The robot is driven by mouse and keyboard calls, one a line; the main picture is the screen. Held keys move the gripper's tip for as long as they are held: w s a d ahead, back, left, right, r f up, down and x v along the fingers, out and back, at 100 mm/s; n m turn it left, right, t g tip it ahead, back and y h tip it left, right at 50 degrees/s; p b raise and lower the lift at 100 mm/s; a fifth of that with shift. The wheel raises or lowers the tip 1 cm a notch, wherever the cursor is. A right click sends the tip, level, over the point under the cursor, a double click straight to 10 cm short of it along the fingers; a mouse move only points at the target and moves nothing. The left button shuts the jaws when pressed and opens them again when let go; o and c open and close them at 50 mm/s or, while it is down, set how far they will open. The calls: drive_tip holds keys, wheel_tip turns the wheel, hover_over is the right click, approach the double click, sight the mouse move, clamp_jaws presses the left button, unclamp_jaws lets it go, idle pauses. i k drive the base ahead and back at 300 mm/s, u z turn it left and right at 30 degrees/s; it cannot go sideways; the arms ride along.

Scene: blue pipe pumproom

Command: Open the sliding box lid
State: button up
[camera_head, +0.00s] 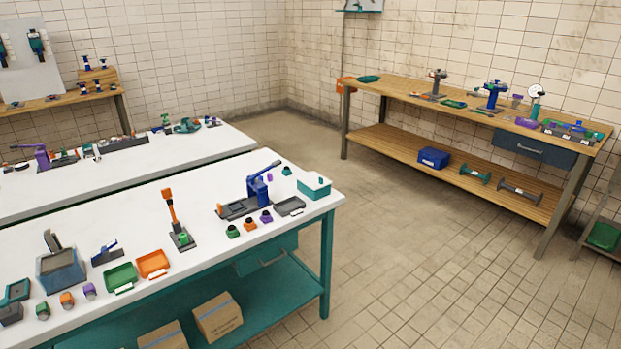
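A small teal box (314,188) sits at the far right corner of the near white-topped bench (200,275). It has a flat, lighter top; at this size I cannot tell whether that is a sliding lid or how far it is shut. A closed-looking blue box (433,157) stands on the lower shelf of the wooden bench at the back right. I cannot tell from this view which of them is the sliding box. My gripper is not in view.
The near bench also holds a blue lever press (259,189), an orange-handled lever (171,212), green (120,277) and orange (153,264) trays, and a blue-grey container (62,271). A wooden bench (400,86) stands by the wall. The tiled floor (420,255) between benches is clear.

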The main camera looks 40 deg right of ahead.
sight(316, 181)
drive_tip(key=u, duration=0.9)
drive_tip(key=k, duration=1.25)
drive_tip(key=z, duration=0.55)
drive_tip(key=i, duration=1.05)
drive_tip(key=u, duration=0.1)
